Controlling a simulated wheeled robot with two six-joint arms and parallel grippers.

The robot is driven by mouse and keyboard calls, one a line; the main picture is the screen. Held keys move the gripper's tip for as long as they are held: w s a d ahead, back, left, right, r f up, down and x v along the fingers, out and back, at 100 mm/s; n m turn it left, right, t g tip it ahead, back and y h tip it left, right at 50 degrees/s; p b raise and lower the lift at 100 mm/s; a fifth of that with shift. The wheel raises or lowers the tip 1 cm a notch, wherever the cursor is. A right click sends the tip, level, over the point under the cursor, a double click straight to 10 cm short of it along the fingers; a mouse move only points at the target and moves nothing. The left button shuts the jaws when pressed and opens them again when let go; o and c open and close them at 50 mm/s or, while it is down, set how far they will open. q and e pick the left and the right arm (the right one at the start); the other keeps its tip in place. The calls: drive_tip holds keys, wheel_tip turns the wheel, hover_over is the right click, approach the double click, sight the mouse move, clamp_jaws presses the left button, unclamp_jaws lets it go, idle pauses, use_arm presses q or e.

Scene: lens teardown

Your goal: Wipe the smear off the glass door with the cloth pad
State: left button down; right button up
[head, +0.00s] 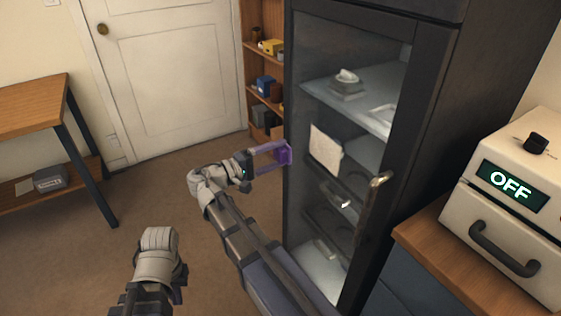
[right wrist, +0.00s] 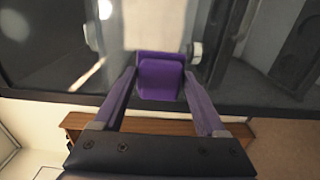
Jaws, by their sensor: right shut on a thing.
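The glass door (head: 308,95) of a tall dark cabinet stands right of centre in the head view. A pale, roughly square patch (head: 326,150) shows at the glass; I cannot tell whether it is the smear or something behind. My right gripper (head: 272,158) is shut on a purple cloth pad (head: 286,152), left of the patch by the door's left edge. In the right wrist view the pad (right wrist: 160,78) sits between the fingertips before the glass; contact is unclear. My left gripper (head: 158,270) is low at left, away from the door, its fingers mostly hidden.
A metal door handle (head: 372,205) sticks out at the door's right side. A white device reading OFF (head: 512,185) stands on a wooden-topped counter at right. A bookshelf (head: 262,85) stands behind the cabinet. A wooden table (head: 32,105) is at left; the floor between is open.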

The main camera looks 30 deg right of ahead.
sight(324, 155)
drive_tip(key=shift+d, duration=0.15)
drive_tip(key=shift+w+d, duration=0.2)
drive_tip(key=shift+d, duration=2.65)
drive_tip(key=shift+w+d, duration=0.1)
drive_tip(key=shift+d, duration=0.85)
drive_tip(key=shift+s, duration=1.8)
drive_tip(key=shift+s+d, duration=0.15)
drive_tip(key=shift+s, duration=0.7)
drive_tip(key=shift+s+d, duration=0.15)
drive_tip(key=shift+s, duration=0.65)
drive_tip(key=shift+s, duration=0.15)
